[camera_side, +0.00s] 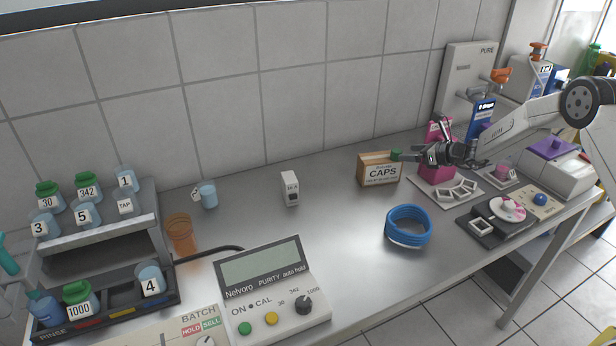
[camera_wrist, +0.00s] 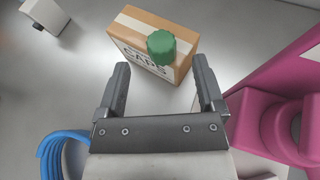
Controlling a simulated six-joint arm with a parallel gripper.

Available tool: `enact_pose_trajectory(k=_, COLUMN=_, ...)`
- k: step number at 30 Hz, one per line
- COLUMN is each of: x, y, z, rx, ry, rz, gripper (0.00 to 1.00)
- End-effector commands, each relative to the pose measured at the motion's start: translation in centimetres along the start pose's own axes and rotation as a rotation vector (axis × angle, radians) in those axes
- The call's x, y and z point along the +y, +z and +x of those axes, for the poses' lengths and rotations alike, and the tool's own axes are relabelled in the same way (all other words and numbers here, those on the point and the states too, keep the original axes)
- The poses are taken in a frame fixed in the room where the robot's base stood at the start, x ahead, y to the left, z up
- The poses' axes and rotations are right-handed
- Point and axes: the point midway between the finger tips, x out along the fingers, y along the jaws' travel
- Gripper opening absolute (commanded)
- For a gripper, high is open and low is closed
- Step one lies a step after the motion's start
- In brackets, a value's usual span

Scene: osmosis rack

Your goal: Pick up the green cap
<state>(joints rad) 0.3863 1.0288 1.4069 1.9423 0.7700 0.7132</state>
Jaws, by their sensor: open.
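A green cap (camera_side: 396,155) shows at the top right corner of the cardboard CAPS box (camera_side: 381,175). In the wrist view the green cap (camera_wrist: 161,46) is over the right part of the box (camera_wrist: 135,40), ahead of my fingers and roughly between their lines. I cannot tell whether it rests on the box. My gripper (camera_wrist: 161,78) is open and empty, its two dark fingers apart. In the side view my gripper (camera_side: 412,156) reaches in from the right, close to the cap.
A magenta stand (camera_side: 437,172) is close on the right of the box, and it fills the right of the wrist view (camera_wrist: 275,120). A blue hose coil (camera_side: 408,226) lies in front. A small white box (camera_side: 290,188) stands to the left. The bench between is clear.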

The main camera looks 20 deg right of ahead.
Motion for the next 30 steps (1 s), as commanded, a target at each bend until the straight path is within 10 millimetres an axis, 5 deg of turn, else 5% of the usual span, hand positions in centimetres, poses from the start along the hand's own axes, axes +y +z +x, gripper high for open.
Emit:
enact_pose_trajectory(k=18, x=-0.1, y=0.1, z=4.5, rx=0.000, ry=0.001, rz=-0.001, gripper=0.87)
enact_pose_trajectory(k=30, x=-0.1, y=0.1, z=5.1, rx=0.000, ry=0.000, rz=0.000, gripper=0.87)
